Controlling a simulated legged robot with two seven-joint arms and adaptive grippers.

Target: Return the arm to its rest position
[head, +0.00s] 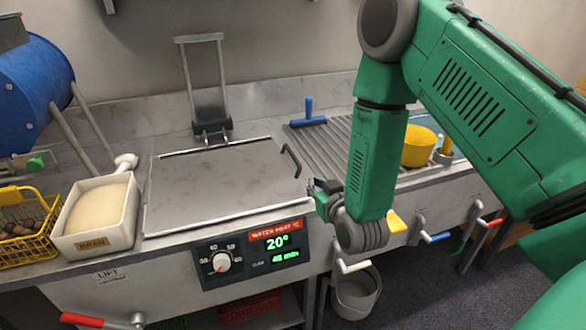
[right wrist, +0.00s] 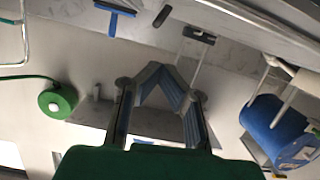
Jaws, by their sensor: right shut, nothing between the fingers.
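My green right arm comes in from the right in the head view and bends down at the elbow. Its right gripper (head: 322,190) is near the right edge of the closed steel lid of the water bath, beside the lid's black handle (head: 291,161). In the right wrist view the two fingers (right wrist: 164,75) lean together, shut, with nothing between them. Part of the gripper is hidden behind the wrist in the head view. My left gripper is not in view.
A white bran box (head: 97,243), a yellow basket (head: 30,226) of chestnuts and a blue drum (head: 32,92) stand at the left. A blue squeegee (head: 308,117) lies on the ribbed drainboard. A yellow tub (head: 419,146) stands near my forearm. A white bucket (head: 355,292) is below.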

